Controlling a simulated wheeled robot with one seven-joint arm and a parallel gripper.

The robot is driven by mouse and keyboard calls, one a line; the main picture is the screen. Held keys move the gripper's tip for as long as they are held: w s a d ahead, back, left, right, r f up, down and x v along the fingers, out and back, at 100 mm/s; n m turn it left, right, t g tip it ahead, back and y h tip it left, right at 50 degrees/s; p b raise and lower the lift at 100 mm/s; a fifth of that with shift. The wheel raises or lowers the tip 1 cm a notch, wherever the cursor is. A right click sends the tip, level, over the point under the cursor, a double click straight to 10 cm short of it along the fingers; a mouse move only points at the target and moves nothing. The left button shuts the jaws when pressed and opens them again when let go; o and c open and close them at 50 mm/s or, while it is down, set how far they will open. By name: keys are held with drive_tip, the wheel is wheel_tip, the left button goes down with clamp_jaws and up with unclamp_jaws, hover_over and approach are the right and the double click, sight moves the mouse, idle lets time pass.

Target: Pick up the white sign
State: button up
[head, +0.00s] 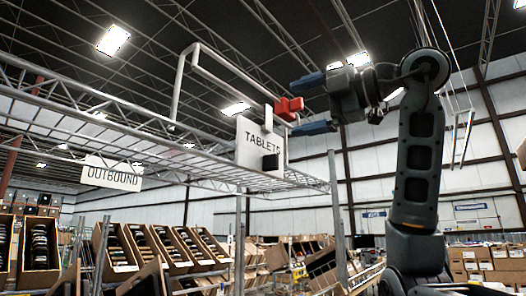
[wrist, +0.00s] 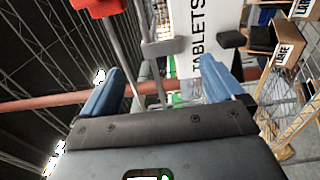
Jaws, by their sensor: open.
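A white sign reading TABLETS (head: 247,150) stands upright at the edge of a wire rack, near the middle of the head view. A black block sits at its lower right corner (head: 270,161). In the wrist view the sign (wrist: 196,14) shows at the top, beyond the fingers, its lettering running sideways. My gripper (head: 309,105) is up and to the right of the sign, its two blue fingers spread and pointing left.
A red block (head: 289,108) is near the fingers, above the sign's right side. A grey pipe frame (head: 230,70) rises over the wire rack (head: 95,105). A second white sign, OUTBOUND (head: 112,173), hangs farther left. Tilted cartons (head: 115,255) stand below.

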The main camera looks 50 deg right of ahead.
sight(269, 118)
drive_tip(key=w, duration=0.2)
drive_tip(key=w+p, duration=0.1)
drive_tip(key=w, duration=0.1)
drive_tip(key=w+p, duration=0.1)
drive_tip(key=w, duration=0.1)
drive_tip(key=shift+w+a+f, duration=0.15)
drive_tip(key=shift+w+a, duration=0.05)
drive_tip(key=shift+a, duration=0.1)
drive_tip(key=shift+c, duration=0.4)
